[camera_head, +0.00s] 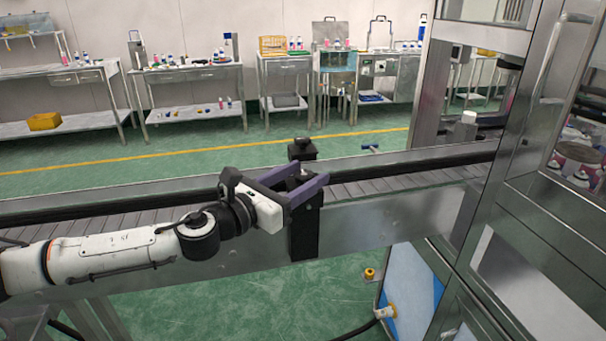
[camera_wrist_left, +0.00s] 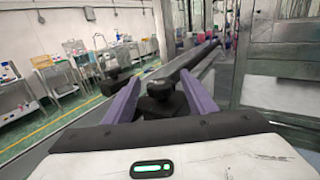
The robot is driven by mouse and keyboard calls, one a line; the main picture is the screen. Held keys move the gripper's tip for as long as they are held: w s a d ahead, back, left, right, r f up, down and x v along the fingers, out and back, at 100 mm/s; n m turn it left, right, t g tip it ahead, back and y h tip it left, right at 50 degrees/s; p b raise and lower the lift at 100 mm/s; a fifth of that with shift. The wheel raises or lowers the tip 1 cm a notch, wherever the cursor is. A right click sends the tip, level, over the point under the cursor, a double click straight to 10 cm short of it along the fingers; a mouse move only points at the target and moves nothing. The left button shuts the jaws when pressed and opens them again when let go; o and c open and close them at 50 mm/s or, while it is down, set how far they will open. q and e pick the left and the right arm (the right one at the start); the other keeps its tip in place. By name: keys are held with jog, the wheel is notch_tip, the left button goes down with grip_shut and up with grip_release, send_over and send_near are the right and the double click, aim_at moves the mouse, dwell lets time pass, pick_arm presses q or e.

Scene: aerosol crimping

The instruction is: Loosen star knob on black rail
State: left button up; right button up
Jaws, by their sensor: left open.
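My left gripper (camera_head: 309,175) reaches in from the left over the conveyor, its purple fingers apart. In the left wrist view, the gripper (camera_wrist_left: 162,77) has one finger on each side of a dark star knob (camera_wrist_left: 160,89), with visible space beside it. The knob sits on top of a black block, whose front shows as a black bracket (camera_head: 304,230) on the conveyor's near side. The fingers partly hide the knob in the head view. The black rail (camera_head: 100,208) runs along the conveyor, and a second black bracket (camera_head: 302,150) stands on its far side. My right gripper is not in view.
A metal-framed machine (camera_head: 500,190) with glass panels closes off the right end of the conveyor (camera_head: 400,183). A blue-handled part (camera_head: 371,148) shows at the far rail. Workbenches (camera_head: 190,72) stand along the back wall, beyond open green floor.

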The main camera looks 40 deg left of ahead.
pick_arm(q)
jog(key=shift+w, duration=0.1)
jog(key=c, duration=1)
jog(key=shift+c, duration=0.2)
jog(key=shift+d, duration=0.1)
